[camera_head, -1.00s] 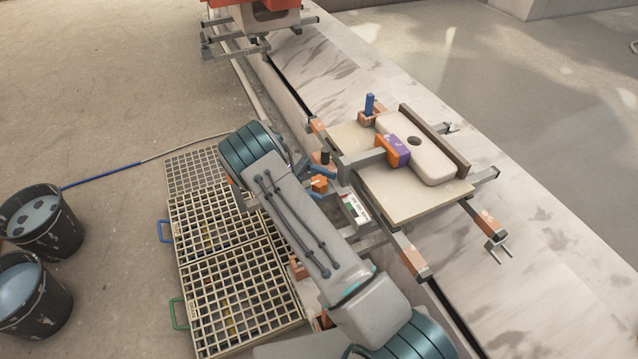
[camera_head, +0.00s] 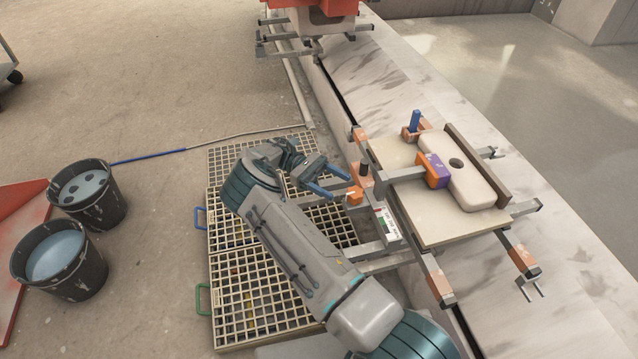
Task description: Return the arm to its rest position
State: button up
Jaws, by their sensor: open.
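My gripper (camera_head: 342,187) is open, with its two blue fingers pointing right and spread apart. The fingertips are just left of an orange clamp block (camera_head: 355,191) with a black knob (camera_head: 366,168) at the carousel fixture's near side. I cannot tell whether they touch it. Nothing shows between the fingers. My grey and teal arm reaches up from the lower right, over the floor grates.
The fixture board (camera_head: 440,232) carries a pale basin (camera_head: 468,186) held by an orange and purple clamp (camera_head: 435,171). A blue peg (camera_head: 415,121) stands behind. Floor grates (camera_head: 235,308) lie under my arm.

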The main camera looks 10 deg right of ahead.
jog(key=shift+w+a, duration=0.1)
jog(key=shift+w, duration=0.05)
jog(key=shift+r, duration=0.1)
dwell(0.5)
jog(key=s+d+r+m+t+y+p, duration=0.1)
jog(key=s+d+r+t+y+p, duration=0.15)
jog(key=r, duration=0.45)
jog(key=s+d+r+m+t+y+p, duration=0.1)
jog(key=s+r+y+p, duration=0.2)
jog(key=r, duration=0.4)
jog(key=s+d+r+m+t+y+p, duration=0.1)
jog(key=r+t+y+p, duration=0.1)
jog(key=r+p, duration=0.3)
jog(key=s+a+r+m+t+y+p, duration=0.2)
jog(key=s+r+t+p, duration=0.3)
jog(key=s+r, duration=0.4)
jog(key=s+a+r+m+t+y+p, duration=0.2)
jog(key=s+a+r+t+p, duration=0.3)
jog(key=r, duration=1.1)
jog(key=s+m+t+p, duration=0.1)
jog(key=s+p, duration=0.2)
jog(key=s, duration=0.1)
jog(key=shift+o, duration=0.2)
